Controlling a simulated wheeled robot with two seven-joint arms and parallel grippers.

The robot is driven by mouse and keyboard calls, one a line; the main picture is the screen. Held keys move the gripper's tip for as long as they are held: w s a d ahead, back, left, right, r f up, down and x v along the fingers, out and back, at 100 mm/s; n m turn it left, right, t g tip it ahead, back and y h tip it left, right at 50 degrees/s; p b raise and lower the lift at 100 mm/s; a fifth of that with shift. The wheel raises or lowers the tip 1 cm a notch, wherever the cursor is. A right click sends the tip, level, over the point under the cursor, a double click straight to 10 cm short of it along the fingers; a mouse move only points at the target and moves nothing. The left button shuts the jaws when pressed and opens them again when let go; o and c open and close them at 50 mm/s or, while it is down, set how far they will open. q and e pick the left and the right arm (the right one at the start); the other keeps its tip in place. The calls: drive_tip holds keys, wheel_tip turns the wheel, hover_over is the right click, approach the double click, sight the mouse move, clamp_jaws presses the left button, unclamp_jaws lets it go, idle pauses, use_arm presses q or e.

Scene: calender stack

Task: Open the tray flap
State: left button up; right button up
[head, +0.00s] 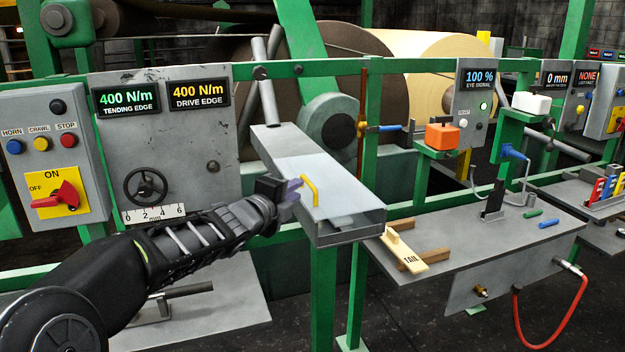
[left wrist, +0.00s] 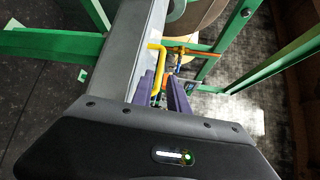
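The tray (head: 345,238) is a long grey metal box on a green post in the middle of the head view. Its pale flap (head: 338,178) lies flat over the top, with a yellow bar handle (head: 311,190) on its left part. My left gripper (head: 291,186) is just left of the handle, with its purple fingers pointing at it. In the left wrist view the two fingers (left wrist: 164,92) stand apart, and the yellow handle (left wrist: 161,62) shows ahead of and partly between them. I cannot tell whether they touch it. My right gripper is not in view.
A panel with a handwheel (head: 152,186) and a red switch (head: 62,195) stand on the left. A grey shelf (head: 480,240) with a tag marked TAIL (head: 405,250) is right of the tray. Green rails (head: 345,66) and large rolls (head: 440,70) stand behind.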

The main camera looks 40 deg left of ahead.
sight(308, 180)
use_arm(q)
drive_tip(key=shift+s, duration=0.1)
drive_tip(key=shift+x, duration=4)
drive_tip(key=shift+d, duration=0.1)
clamp_jaws()
